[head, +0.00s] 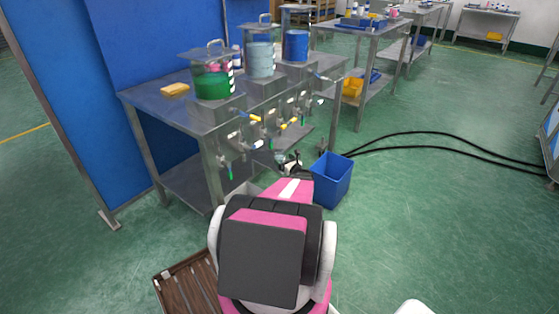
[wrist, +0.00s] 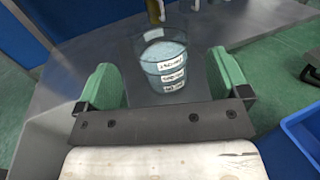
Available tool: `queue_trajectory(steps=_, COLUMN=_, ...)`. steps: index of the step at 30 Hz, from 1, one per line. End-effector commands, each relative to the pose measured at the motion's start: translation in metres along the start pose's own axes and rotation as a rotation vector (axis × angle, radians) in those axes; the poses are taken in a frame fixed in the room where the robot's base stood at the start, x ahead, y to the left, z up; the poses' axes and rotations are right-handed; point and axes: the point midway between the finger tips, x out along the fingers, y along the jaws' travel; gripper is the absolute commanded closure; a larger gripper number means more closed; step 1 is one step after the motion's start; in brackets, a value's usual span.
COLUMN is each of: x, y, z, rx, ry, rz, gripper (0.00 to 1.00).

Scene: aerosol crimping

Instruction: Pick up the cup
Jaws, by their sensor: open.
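The cup (wrist: 163,58) is clear, holds pale blue liquid and carries several white labels on its side. In the wrist view it stands upright, ahead of the palm and between my two green fingers. My gripper (wrist: 166,78) is open, with a visible gap between the cup and each finger. In the head view my gripper (head: 289,164) is low at the front of the steel table, mostly hidden by my own arm. I cannot make out the cup clearly there.
A steel table (head: 160,100) carries clear tanks of green (head: 213,85), pale blue (head: 260,60) and blue (head: 296,46) liquid, with valves along its front. A blue bin (head: 332,180) stands right of my gripper. Black cables (head: 430,135) cross the otherwise open floor.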

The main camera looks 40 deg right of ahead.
Motion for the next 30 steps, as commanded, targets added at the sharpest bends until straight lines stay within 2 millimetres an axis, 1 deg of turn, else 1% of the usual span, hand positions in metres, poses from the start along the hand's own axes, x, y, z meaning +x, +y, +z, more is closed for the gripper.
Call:
queue_trajectory(steps=4, x=0.013, y=-0.002, z=-0.002, rx=-0.001, ry=-0.001, rz=0.001, gripper=0.06)
queue_trajectory(steps=9, x=0.038, y=-0.003, z=-0.004, rx=-0.001, ry=0.000, rz=0.002, gripper=0.06)
queue_trajectory(steps=12, x=0.048, y=-0.002, z=-0.004, rx=-0.001, ry=0.000, rz=0.001, gripper=0.06)
queue_trajectory(steps=19, x=0.050, y=-0.001, z=-0.004, rx=-0.001, ry=0.000, rz=0.001, gripper=0.06)
queue_trajectory(steps=20, x=0.050, y=-0.002, z=-0.004, rx=-0.001, ry=0.000, rz=0.001, gripper=0.10)
queue_trajectory(steps=21, x=0.050, y=-0.001, z=-0.004, rx=-0.001, ry=0.000, rz=0.001, gripper=0.23)
queue_trajectory(steps=23, x=0.050, y=-0.001, z=-0.003, rx=-0.001, ry=0.000, rz=0.001, gripper=0.42)
queue_trajectory(steps=24, x=0.050, y=-0.001, z=-0.003, rx=-0.001, ry=0.000, rz=0.001, gripper=0.55)
queue_trajectory(steps=25, x=0.050, y=-0.001, z=-0.003, rx=-0.001, ry=0.000, rz=0.001, gripper=0.63)
queue_trajectory(steps=26, x=0.050, y=-0.001, z=-0.003, rx=-0.001, ry=0.000, rz=0.001, gripper=0.63)
queue_trajectory(steps=27, x=0.050, y=-0.001, z=-0.003, rx=-0.001, ry=0.000, rz=0.001, gripper=0.67)
queue_trajectory(steps=30, x=0.050, y=-0.001, z=-0.003, rx=-0.001, ry=0.000, rz=0.001, gripper=0.67)
